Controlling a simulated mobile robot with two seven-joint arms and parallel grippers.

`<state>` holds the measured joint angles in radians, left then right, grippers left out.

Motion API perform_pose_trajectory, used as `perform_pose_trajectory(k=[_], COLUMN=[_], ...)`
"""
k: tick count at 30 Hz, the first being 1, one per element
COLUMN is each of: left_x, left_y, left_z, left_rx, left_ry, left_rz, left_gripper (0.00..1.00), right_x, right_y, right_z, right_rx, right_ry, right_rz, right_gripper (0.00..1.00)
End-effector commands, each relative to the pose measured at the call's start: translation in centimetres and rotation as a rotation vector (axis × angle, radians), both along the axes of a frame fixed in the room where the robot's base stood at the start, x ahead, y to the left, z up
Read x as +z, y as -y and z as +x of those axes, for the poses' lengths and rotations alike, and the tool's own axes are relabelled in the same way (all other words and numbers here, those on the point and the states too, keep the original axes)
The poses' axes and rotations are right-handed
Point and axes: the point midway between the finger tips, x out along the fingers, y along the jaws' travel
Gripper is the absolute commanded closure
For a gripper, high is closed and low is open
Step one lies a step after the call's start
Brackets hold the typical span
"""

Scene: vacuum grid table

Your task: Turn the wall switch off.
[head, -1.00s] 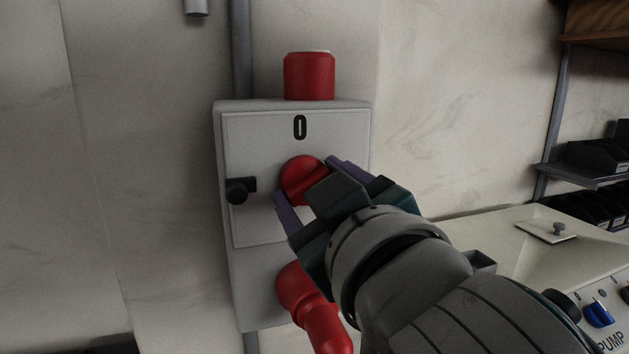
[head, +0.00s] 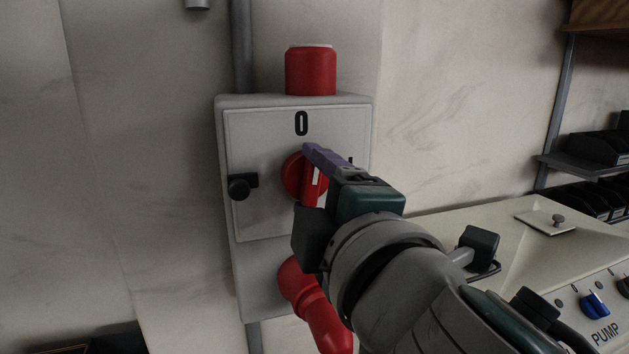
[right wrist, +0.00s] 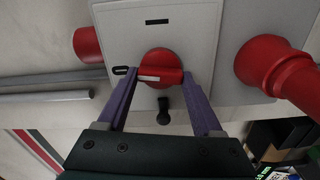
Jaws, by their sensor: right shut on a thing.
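The wall switch is a grey box (head: 265,135) on the wall with a round red knob (head: 291,176). A black "0" (head: 301,123) is printed above the knob, and a dark mark shows at its right. The knob's grip bar stands about upright, its white line (right wrist: 149,78) toward the "0". My right gripper (right wrist: 160,77) is shut on the knob, with one purple finger at each end of the bar. In the head view one finger of it shows above the knob; the lower one is mostly hidden. My left gripper is not in view.
A black latch (head: 240,188) sticks out at the box's left. At right are a cream machine (head: 500,240) and shelves with black bins (head: 592,152).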

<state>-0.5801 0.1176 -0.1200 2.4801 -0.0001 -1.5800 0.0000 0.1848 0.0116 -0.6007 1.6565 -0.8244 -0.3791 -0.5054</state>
Motion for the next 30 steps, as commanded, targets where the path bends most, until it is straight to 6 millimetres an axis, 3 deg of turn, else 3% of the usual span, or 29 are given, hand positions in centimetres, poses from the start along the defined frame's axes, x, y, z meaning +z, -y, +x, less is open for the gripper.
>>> perform_pose_trajectory(k=[10,27,28,30], left_x=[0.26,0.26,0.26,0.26], left_y=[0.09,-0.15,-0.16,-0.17], left_z=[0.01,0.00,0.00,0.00], left_rx=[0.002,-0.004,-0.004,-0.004], left_ry=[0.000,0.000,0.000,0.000], left_rz=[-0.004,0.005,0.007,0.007], left_gripper=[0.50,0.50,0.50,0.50], right_x=[-0.09,-0.13,-0.13,-0.13], right_y=[0.00,0.01,0.01,0.01], right_z=[0.01,0.02,0.02,0.02], right_rx=[0.000,-0.001,-0.001,-0.001], right_ry=[0.045,0.055,0.055,0.054], right_rz=[-0.141,-0.172,-0.172,-0.171], right_gripper=[0.88,0.88,0.30,0.22])
